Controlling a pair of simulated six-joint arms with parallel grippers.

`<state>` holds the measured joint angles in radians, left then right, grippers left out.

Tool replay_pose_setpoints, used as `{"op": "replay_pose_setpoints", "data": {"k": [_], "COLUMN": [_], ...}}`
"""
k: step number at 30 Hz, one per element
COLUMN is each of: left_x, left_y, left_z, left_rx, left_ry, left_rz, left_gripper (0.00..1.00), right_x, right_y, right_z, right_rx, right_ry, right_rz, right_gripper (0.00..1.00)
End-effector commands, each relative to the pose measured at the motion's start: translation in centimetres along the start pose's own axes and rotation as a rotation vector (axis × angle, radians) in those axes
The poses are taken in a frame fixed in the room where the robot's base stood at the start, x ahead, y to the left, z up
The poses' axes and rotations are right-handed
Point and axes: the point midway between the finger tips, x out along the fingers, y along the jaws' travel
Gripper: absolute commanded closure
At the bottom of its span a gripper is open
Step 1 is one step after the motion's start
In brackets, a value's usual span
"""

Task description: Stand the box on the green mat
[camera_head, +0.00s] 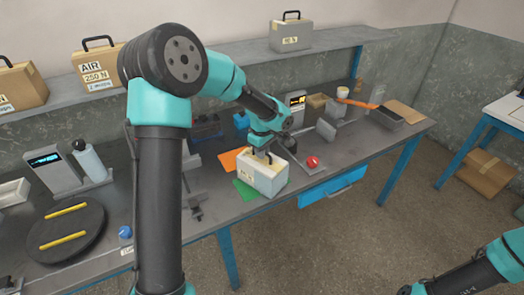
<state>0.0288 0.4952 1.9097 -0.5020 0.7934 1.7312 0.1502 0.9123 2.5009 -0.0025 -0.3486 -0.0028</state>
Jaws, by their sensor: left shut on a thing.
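A pale cream-grey box (262,178) with a dark handle and a small label is upright near the front edge of the workbench. My left gripper (268,155) is above it, shut on the box at its top. The green mat (244,190) shows just left of the box, and the box hides the rest of it. I cannot tell whether the box's underside touches the mat. My right arm shows only in part at the lower right, and its gripper is outside the picture.
An orange mat (231,159) lies behind the box. A red button (313,162) is just to its right, above a blue drawer (330,188). A black turntable (72,232) with yellow bars is at left. Labelled cases, including a grey case (291,36), stand on the back shelf.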

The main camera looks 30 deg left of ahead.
Motion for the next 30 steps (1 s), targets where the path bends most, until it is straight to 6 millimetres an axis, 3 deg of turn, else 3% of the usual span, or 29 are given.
{"op": "replay_pose_setpoints", "data": {"k": [3,4,12,23,30], "left_x": [0.1,0.3,0.2,-0.3,-3.3], "left_y": [0.1,0.0,0.0,0.0,0.1], "left_z": [0.0,0.0,0.0,0.0,0.0], "left_rx": [0.0,0.0,0.0,0.0,-0.001], "left_ry": [0.001,0.0,0.0,0.001,0.001], "left_rz": [0.002,0.0,0.0,0.001,0.004], "left_gripper": [1.0,0.87,0.62,0.62,0.62], "right_x": [0.0,0.0,0.0,0.0,0.0], "right_y": [0.0,0.0,0.0,0.0,0.0], "right_z": [0.0,0.0,0.0,0.0,0.0], "right_rx": [0.0,0.0,0.0,0.0,0.0], "right_ry": [0.0,0.0,0.0,0.0,0.0], "right_rz": [0.0,0.0,0.0,0.0,0.0], "right_gripper": [0.33,0.33,0.33,0.33,0.33]}}
